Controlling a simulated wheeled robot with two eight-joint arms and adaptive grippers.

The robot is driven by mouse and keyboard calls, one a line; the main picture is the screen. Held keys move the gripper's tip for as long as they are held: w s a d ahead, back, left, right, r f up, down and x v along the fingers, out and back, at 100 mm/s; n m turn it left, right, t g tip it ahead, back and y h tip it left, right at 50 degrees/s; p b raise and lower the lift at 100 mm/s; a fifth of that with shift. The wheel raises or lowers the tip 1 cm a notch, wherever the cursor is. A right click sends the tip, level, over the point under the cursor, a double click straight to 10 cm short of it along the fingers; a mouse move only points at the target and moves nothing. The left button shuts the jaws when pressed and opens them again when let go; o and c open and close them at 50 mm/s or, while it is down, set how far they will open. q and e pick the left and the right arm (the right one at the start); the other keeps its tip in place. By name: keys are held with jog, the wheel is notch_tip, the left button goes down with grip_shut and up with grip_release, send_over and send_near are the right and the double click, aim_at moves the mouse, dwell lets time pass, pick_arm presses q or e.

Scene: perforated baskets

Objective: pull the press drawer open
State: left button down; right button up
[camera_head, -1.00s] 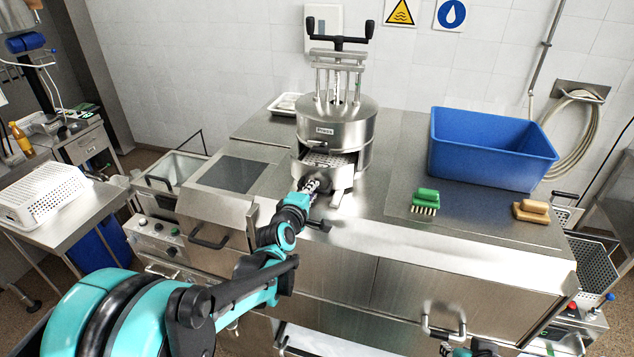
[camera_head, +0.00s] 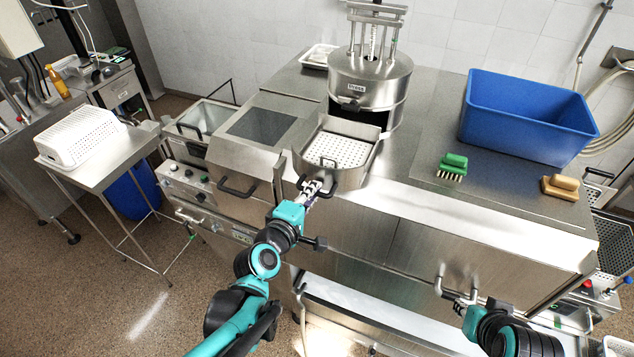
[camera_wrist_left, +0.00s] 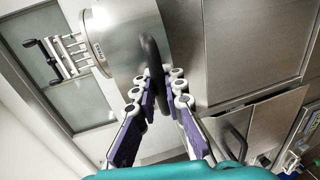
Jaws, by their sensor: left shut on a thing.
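The round steel press (camera_head: 370,85) stands on the steel counter. Its drawer (camera_head: 365,178), with a perforated white bottom, is pulled well out of the press and reaches over the counter's front edge. My left gripper (camera_head: 313,186) is at the drawer's front, shut on the drawer handle. In the left wrist view the dark curved handle (camera_wrist_left: 152,60) runs between the two fingers of the left gripper (camera_wrist_left: 158,90).
A blue tub (camera_head: 528,118), a green brush (camera_head: 453,166) and a tan brush (camera_head: 561,187) are on the counter to the right. A white perforated basket (camera_head: 80,137) stands on a side table at the left. The floor at the lower left is clear.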

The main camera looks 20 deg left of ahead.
pick_arm(q)
jog(key=shift+s+f, duration=0.1)
jog(key=shift+f, duration=0.05)
jog(key=c, duration=1.9)
grip_release()
jog(key=shift+o, duration=0.2)
jog(key=shift+s, duration=0.25)
jog(key=v, duration=0.7)
jog(key=shift+s, duration=0.3)
